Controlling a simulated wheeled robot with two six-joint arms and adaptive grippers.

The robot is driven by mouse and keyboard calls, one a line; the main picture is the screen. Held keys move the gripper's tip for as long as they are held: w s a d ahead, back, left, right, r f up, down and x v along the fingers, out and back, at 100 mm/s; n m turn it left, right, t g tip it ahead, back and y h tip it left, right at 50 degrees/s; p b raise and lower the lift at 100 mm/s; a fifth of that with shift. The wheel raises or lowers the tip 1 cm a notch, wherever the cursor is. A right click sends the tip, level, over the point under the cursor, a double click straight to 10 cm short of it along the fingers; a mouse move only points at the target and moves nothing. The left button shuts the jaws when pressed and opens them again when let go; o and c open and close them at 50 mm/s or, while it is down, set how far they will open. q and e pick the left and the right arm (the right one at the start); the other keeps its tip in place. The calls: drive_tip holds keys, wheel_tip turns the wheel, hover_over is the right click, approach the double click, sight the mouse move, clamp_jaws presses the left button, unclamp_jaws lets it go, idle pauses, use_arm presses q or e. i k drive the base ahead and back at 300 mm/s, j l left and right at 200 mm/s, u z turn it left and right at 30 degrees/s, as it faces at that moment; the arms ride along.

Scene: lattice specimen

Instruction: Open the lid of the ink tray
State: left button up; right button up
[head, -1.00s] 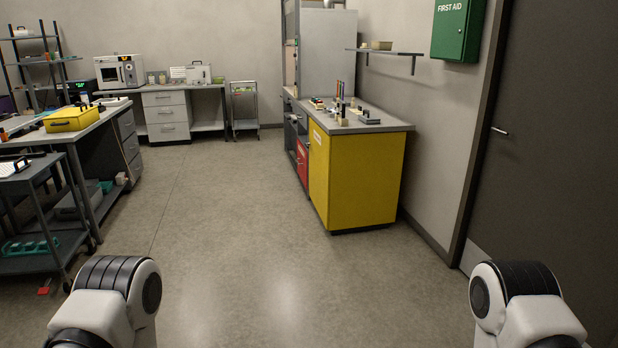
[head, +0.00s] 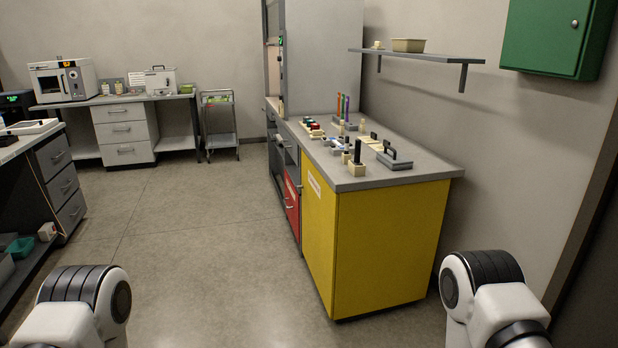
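I cannot tell for sure which object is the ink tray. A flat grey piece with a raised dark handle (head: 396,164) lies near the right edge of the grey worktop of the yellow-sided bench (head: 385,245) and could be it. Whether it has a lid, open or shut, is too small to tell. A dark upright handle on a pale block (head: 357,168) stands beside it on the left. Only links of my two arms show at the bottom corners; both grippers are out of view.
More small items and upright coloured sticks (head: 343,107) crowd the worktop. A wall shelf (head: 420,56) and a green cabinet (head: 556,38) hang at right. A grey cart (head: 220,125) stands at the back. The floor (head: 200,215) left of the bench is clear.

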sight(395, 157)
drive_tip(key=i+j+z, duration=0.1)
drive_tip(key=i+z, duration=0.15)
drive_tip(key=i, duration=0.25)
drive_tip(key=i+j+z, duration=0.25)
drive_tip(key=i, duration=0.25)
drive_tip(key=i+j+z, duration=0.25)
drive_tip(key=i, duration=0.2)
drive_tip(key=i+l, duration=0.05)
drive_tip(key=l, duration=0.05)
